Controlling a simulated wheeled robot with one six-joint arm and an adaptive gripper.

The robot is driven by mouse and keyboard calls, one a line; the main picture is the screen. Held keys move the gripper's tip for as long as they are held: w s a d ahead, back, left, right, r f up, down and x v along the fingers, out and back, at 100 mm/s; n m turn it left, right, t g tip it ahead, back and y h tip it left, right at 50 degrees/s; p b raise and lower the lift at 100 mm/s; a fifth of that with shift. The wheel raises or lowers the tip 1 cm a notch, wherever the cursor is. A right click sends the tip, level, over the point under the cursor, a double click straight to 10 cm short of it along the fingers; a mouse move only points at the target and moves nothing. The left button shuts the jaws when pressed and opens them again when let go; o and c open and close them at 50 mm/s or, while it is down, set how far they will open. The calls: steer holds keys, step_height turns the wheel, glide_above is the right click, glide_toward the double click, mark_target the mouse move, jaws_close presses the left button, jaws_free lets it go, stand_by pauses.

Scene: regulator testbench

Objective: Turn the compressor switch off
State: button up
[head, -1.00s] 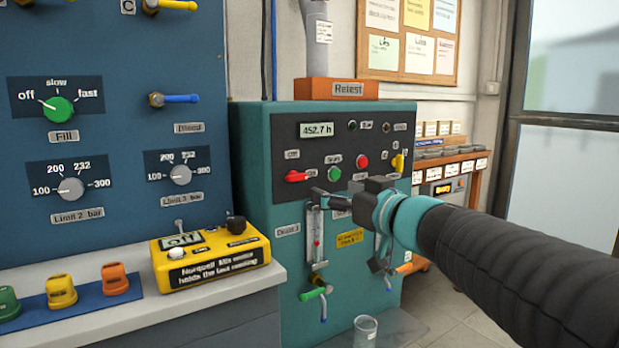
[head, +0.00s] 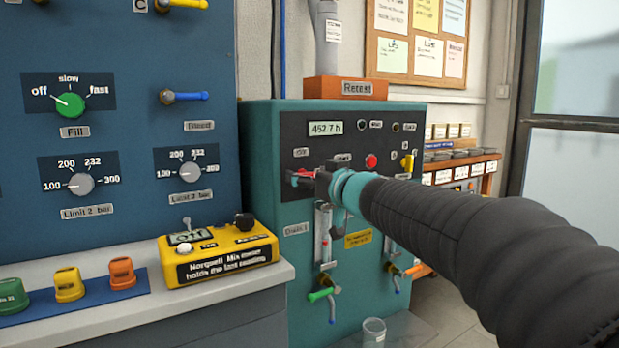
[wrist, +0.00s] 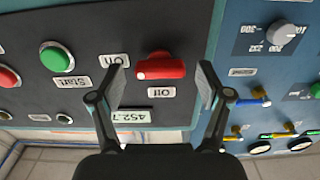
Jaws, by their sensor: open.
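The compressor switch is a red rotary handle (wrist: 162,69) on the dark panel (wrist: 95,25) of the teal compressor cabinet (head: 262,150). In the wrist view, which is upside down, it lies sideways between an "On" label (wrist: 115,60) and an "Off" label (wrist: 161,92). My gripper (wrist: 160,85) is open, its two fingers on either side of the handle, with gaps to both. I cannot tell how deep the fingers reach. In the head view my gripper (head: 312,180) is in front of the panel's left part and hides most of the handle.
A green start button (wrist: 56,57) and a red button (wrist: 8,77) sit beside the handle. A blue panel (head: 130,125) with dials stands at left. A yellow meter box (head: 218,256) rests on the bench. A glass (head: 374,332) stands below the cabinet's drain valves.

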steer(key=shift+w+a, duration=0.1)
steer(key=c, duration=1.2)
steer(key=shift+o, duration=0.2)
steer(key=n+p, duration=0.1)
steer(key=n, duration=0.3)
steer(key=shift+a+f+n+b, duration=0.15)
steer(key=shift+n+b, duration=0.45)
steer(key=shift+n, duration=2.85)
steer(key=shift+a+f+n+b, duration=0.1)
steer(key=shift+n+b, duration=0.45)
steer(key=shift+n, duration=2.9)
